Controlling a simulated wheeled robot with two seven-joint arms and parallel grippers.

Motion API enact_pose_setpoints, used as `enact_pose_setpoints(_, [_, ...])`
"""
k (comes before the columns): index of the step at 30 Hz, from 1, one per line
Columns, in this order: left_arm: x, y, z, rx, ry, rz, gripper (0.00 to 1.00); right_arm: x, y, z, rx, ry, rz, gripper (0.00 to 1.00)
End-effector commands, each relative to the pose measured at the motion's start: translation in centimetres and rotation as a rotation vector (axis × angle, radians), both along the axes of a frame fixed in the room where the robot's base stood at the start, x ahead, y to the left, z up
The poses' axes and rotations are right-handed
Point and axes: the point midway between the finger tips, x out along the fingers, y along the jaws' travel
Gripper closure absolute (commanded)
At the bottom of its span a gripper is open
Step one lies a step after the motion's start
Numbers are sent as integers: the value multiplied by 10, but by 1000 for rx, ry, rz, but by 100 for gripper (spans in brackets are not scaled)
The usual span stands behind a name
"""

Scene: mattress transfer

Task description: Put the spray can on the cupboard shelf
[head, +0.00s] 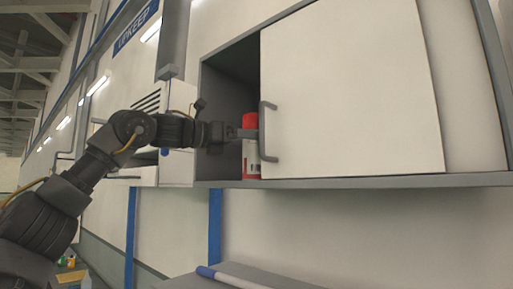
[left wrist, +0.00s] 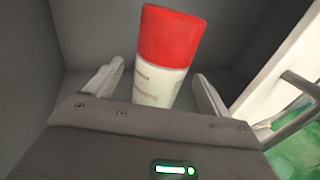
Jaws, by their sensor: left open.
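The spray can (head: 252,160), white with a red top, stands upright inside the open left part of the cupboard, on its shelf (head: 226,183). My left gripper (head: 243,133) reaches into the opening at the height of the red top. In the left wrist view the can (left wrist: 163,60) shows between the two spread fingers of the left gripper (left wrist: 158,85), with a visible gap on each side. The left gripper is open. The can's lowest part is hidden by the gripper body in the wrist view. My right gripper is not in view.
A white sliding door (head: 355,90) with a grey handle (head: 264,132) covers the right part of the cupboard, and the handle is close beside the can. Below is a grey surface (head: 255,270) with a blue-capped white tube (head: 232,277).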

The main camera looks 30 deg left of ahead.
Motion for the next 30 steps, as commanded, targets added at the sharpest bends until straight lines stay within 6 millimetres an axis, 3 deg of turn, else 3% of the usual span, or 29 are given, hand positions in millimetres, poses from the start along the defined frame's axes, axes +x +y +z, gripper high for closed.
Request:
enact_pose_setpoints(1, [-11, 7, -4, -3, -4, 1, 19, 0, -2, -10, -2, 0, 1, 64])
enact_pose_setpoints(6, [-40, 23, -2, -2, -3, 1, 19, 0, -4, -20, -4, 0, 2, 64])
enact_pose_setpoints(12, [-60, 36, 0, 0, -2, 1, 19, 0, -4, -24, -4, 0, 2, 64])
enact_pose_setpoints(30, [-64, 38, 0, 0, 0, 0, 19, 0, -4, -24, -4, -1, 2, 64])
